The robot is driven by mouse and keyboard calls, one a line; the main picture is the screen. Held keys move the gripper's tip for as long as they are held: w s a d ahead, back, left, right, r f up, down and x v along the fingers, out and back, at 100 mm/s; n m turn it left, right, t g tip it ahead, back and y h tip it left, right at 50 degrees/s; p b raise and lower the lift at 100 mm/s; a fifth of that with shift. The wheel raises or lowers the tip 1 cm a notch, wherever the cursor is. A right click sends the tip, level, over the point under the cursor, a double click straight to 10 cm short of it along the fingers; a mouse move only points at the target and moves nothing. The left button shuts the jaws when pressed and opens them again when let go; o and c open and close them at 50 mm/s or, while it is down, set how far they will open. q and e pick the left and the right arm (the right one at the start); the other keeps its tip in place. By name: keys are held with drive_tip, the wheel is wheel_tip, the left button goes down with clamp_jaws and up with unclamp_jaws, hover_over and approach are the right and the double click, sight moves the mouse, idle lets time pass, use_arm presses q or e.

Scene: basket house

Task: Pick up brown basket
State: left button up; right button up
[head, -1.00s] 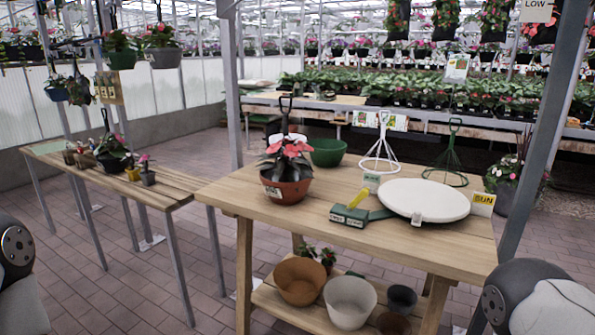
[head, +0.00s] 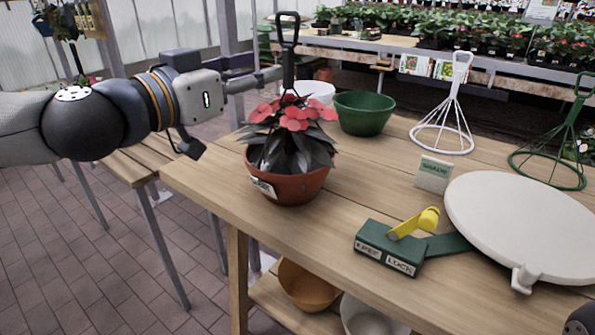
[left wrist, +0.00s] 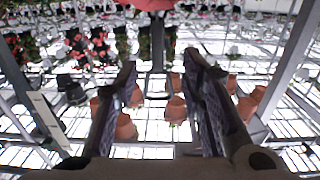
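The brown basket (head: 286,188) is a reddish-brown pot with red flowers, dark leaves and a pale label. It stands upright near the left edge of the wooden table (head: 210,190). A black hanger with a looped handle (head: 289,32) rises from it. My left gripper (head: 270,77) comes in level from the left, its fingertips close to the hanger's stem below the loop. In the left wrist view the left gripper (left wrist: 160,65) is open, with a dark upright piece between or beyond its fingers. I cannot tell whether it touches.
A green bowl (head: 363,112) and a white bowl (head: 318,92) stand behind the basket. Pots sit underneath.

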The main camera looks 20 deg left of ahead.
sight(285, 65)
use_arm(q)
drive_tip(key=x, duration=0.4)
drive_tip(key=b+x, duration=0.1)
drive_tip(key=x, duration=0.2)
drive_tip(key=shift+w+d+f, duration=0.2)
drive_tip(key=shift+w+f, duration=0.05)
drive_tip(key=shift+w, duration=0.05)
clamp_jaws()
drive_tip(key=shift+r, duration=0.2)
